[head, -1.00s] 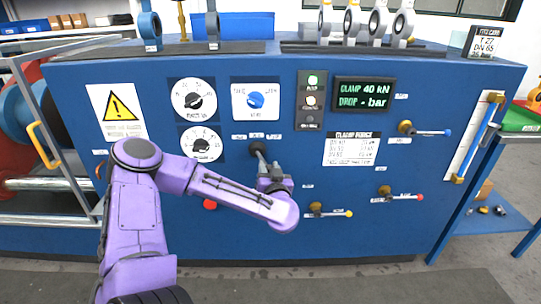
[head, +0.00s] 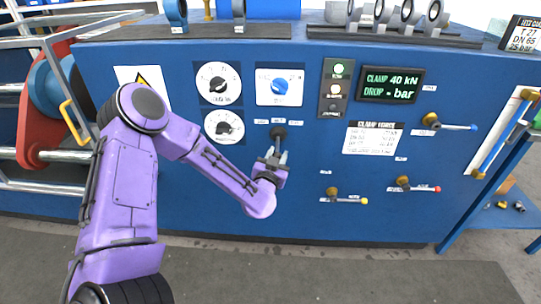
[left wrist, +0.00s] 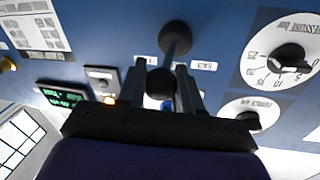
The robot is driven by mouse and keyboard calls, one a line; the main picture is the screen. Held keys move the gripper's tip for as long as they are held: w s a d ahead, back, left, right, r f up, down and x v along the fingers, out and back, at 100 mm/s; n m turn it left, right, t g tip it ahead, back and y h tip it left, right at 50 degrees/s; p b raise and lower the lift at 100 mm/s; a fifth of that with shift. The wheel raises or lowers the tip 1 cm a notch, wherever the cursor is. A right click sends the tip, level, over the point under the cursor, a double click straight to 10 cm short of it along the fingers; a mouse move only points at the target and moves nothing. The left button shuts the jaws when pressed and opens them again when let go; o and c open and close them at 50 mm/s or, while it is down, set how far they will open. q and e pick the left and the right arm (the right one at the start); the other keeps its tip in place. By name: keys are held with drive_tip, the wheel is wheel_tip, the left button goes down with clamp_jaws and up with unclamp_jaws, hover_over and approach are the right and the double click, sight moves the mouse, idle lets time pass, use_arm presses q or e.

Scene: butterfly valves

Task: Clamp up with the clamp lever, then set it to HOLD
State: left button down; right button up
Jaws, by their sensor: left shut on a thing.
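The clamp lever (head: 279,134) is a short grey rod on a dark round pivot in the middle of the blue panel. Small white labels lie around its pivot. The lever points downward and slightly left in the head view. My left gripper (head: 272,160) is shut on its end. In the left wrist view the black knob (left wrist: 160,83) sits between the two fingers of my left gripper (left wrist: 164,85), with the pivot (left wrist: 175,37) beyond. The display (head: 390,84) reads CLAMP 40 kN and DROP - bar. My right gripper is not in view.
Two dials (head: 218,84) (head: 223,126) and a blue knob (head: 281,86) sit above and left of the lever. Small valves with yellow (head: 365,201), red (head: 438,189) and blue (head: 474,127) tips stick out at right.

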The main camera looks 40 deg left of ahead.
use_arm(q)
drive_tip(key=c, duration=0.8)
unclamp_jaws()
drive_tip(key=shift+w+d+r, duration=0.1)
drive_tip(key=shift+r, duration=0.2)
drive_tip(key=shift+f, duration=0.15)
drive_tip(key=shift+s+d, duration=0.1)
drive_tip(key=shift+s, duration=0.35)
drive_tip(key=b+v, duration=0.1)
drive_tip(key=v, duration=0.8)
drive_tip(key=shift+s+d, duration=0.2)
drive_tip(key=shift+s, duration=0.15)
